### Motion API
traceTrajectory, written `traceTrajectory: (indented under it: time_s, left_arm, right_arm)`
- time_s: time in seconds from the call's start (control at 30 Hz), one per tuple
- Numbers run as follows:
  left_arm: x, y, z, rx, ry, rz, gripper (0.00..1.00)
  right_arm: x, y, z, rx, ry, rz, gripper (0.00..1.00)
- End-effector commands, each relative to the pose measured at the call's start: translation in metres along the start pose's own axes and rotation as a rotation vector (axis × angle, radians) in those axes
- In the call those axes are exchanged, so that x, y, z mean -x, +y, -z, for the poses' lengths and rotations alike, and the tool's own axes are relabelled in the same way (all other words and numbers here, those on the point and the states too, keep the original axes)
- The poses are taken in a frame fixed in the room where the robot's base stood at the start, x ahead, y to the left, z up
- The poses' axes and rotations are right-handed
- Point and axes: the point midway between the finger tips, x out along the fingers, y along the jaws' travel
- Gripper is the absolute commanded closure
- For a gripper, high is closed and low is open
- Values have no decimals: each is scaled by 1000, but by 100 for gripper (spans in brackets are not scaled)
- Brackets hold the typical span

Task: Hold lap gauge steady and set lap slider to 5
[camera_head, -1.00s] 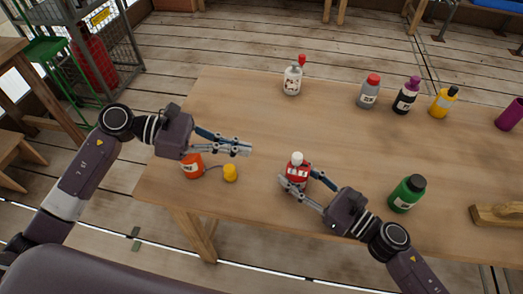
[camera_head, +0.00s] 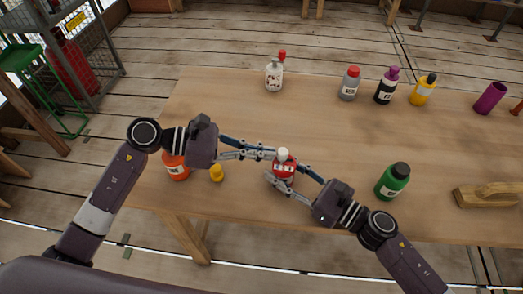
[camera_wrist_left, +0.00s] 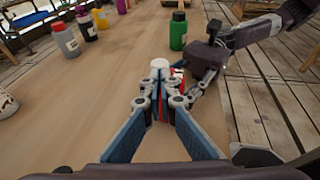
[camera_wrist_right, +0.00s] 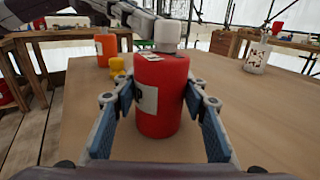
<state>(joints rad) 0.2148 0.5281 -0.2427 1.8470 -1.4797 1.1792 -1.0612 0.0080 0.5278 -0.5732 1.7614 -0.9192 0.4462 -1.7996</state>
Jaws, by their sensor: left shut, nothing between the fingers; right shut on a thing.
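A red bottle (camera_head: 284,170) with a white cap stands on the table in the head view. In the right wrist view the red bottle (camera_wrist_right: 160,98) shows a pale label and fills the middle. My right gripper (camera_head: 282,178) is shut on it, one finger on each side. My left gripper (camera_head: 268,157) is shut and empty, its tips right by the bottle's upper left side. In the left wrist view the closed fingers (camera_wrist_left: 160,82) hide much of the bottle below its white cap (camera_wrist_left: 159,63); contact cannot be told. I cannot make out a gauge scale or slider.
An orange bottle (camera_head: 177,167) and a yellow cap (camera_head: 217,173) are beside my left gripper. A green bottle (camera_head: 393,181) stands right of my right gripper, near a wooden float (camera_head: 487,196). Several bottles line the table's far side. The table's middle (camera_head: 300,120) is clear.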

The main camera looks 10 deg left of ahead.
Motion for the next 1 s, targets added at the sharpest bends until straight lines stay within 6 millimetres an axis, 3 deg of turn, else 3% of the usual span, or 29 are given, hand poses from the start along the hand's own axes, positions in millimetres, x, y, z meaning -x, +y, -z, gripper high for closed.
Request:
traceTrajectory:
  time_s: [0.27, 0.6, 0.77, 1.0]
  left_arm:
    - [-14, -2, -4, -1, 1, 0, 100]
    - [-12, -2, -4, 0, 1, -1, 100]
    - [7, -1, -3, 0, 4, -4, 100]
    - [54, -1, -3, 2, 5, -2, 100]
  right_arm:
    - [0, 0, 0, 0, 0, 0, 88]
    - [0, 0, 0, 0, 0, -1, 88]
    - [0, 0, 0, 0, 0, 0, 88]
    - [0, 0, 0, 0, 0, 0, 88]
